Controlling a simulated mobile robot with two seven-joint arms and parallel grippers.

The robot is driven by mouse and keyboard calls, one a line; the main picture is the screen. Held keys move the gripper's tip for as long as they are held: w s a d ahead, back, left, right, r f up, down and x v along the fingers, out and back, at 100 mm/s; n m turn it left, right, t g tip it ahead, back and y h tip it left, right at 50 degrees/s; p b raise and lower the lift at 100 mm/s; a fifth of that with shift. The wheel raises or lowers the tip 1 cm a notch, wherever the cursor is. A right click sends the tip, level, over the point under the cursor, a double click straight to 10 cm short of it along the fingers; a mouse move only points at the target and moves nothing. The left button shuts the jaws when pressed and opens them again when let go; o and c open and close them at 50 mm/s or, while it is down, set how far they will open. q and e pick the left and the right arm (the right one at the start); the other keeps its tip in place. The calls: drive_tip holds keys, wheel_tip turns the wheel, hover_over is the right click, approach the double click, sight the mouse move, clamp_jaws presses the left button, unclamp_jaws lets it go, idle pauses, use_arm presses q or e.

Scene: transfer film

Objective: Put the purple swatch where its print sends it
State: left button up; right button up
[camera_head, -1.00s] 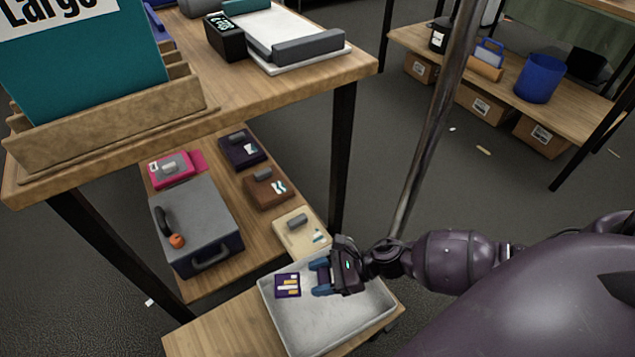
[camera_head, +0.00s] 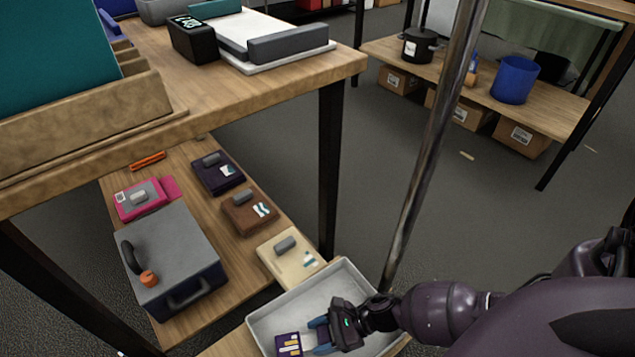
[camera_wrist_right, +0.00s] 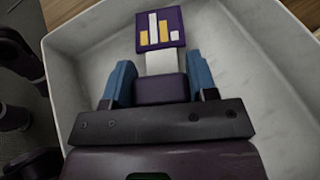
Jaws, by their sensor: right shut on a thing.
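The purple swatch (camera_head: 288,344) bears a print of white and yellow bars of differing heights. It is over the floor of the white tray (camera_head: 340,273) at the bottom of the head view; I cannot tell whether it touches it. My right gripper (camera_head: 317,338) is shut on the swatch at its pale tab. In the wrist view the swatch (camera_wrist_right: 160,28) lies beyond the two blue fingers, its pale tab (camera_wrist_right: 160,62) between them. A pink box (camera_head: 143,197), dark purple box (camera_head: 216,175), brown box (camera_head: 249,210) and cream box (camera_head: 289,259) carry small prints, too small to read surely.
A grey-topped case (camera_head: 172,256) stands on the low shelf beside the boxes. The upper table (camera_head: 345,62) and its dark leg (camera_head: 330,170) overhang the left side. A slanted metal pole (camera_head: 432,140) rises behind the tray. Another shelf stands back right.

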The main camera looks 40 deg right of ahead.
wheel_tip(320, 180, down, 2)
drive_tip(key=shift+s+f+b, duration=0.15)
drive_tip(key=shift+f+b, duration=0.05)
drive_tip(key=shift+b, duration=0.1)
use_arm(q)
drive_tip(key=shift+a, duration=0.1)
use_arm(e)
drive_tip(key=shift+r, duration=0.1)
use_arm(q)
drive_tip(key=shift+f, duration=0.1)
use_arm(e)
drive_tip(key=shift+f, duration=0.25)
use_arm(q)
drive_tip(key=shift+t, duration=0.3)
use_arm(e)
drive_tip(key=o, duration=0.9)
